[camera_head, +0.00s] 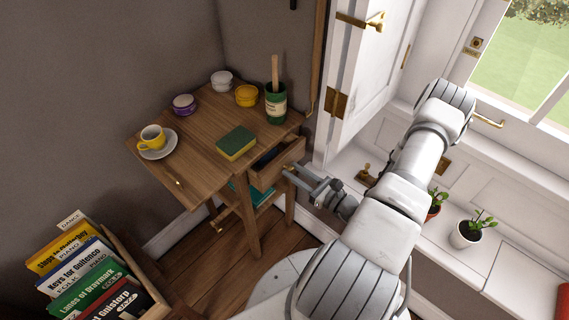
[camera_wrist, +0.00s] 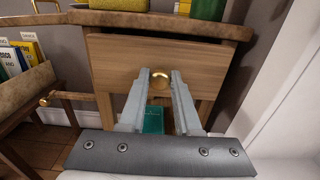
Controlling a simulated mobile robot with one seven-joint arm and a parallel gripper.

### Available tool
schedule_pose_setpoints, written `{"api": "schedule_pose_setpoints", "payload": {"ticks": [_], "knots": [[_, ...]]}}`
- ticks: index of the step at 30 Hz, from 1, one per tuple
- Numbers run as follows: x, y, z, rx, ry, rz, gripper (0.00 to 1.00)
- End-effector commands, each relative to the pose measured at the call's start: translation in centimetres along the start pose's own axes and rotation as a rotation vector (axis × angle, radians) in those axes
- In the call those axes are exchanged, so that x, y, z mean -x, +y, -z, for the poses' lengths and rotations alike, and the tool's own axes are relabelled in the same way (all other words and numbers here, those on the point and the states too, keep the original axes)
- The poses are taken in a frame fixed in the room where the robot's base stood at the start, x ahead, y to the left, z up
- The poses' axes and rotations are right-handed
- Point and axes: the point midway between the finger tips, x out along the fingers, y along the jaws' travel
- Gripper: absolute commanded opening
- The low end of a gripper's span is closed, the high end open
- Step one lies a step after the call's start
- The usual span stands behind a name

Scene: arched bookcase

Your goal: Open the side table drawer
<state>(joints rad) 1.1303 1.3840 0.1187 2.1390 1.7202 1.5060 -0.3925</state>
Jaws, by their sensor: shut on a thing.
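The wooden side table (camera_head: 196,150) stands against the wall in the head view. Its drawer (camera_head: 266,177) is partly pulled out, with a dark inside showing below the table top. In the wrist view the drawer front (camera_wrist: 118,68) fills the middle, under the table edge (camera_wrist: 150,21). A round brass knob (camera_wrist: 160,82) sits on the front between my fingertips. My gripper (camera_head: 289,174) is shut on the knob; its two grey fingers also show in the wrist view (camera_wrist: 160,77), one on each side of it.
A green-yellow sponge (camera_head: 236,143), green pot (camera_head: 276,103), yellow cup (camera_head: 152,137) on a saucer, and small bowls stand on the table. A book crate (camera_head: 130,262) is at lower left. An open white shutter (camera_head: 364,80) and potted plants (camera_head: 467,234) are to the right.

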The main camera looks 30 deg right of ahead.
Motion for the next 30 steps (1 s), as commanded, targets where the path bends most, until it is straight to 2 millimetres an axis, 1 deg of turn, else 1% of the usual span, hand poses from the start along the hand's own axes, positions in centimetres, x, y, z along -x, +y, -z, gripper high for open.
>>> {"api": "schedule_pose_setpoints", "payload": {"ticks": [1, 6, 12, 15, 21, 25, 30], "knots": [[1.4, -0.1, 0.1, -0.002, 0.004, 0.006, 0.00], [5.5, -0.1, 0.1, -0.003, 0.004, 0.005, 0.00], [9.7, -0.1, 0.1, -0.002, 0.003, 0.005, 0.00], [11.3, 0.0, 0.1, -0.001, 0.003, 0.003, 0.00], [13.2, 0.0, 0.1, 0.000, 0.003, 0.001, 0.00], [13.7, 0.0, 0.1, 0.000, 0.002, -0.001, 0.00], [13.8, 0.0, 0.1, -0.001, 0.002, -0.001, 0.00]]}}
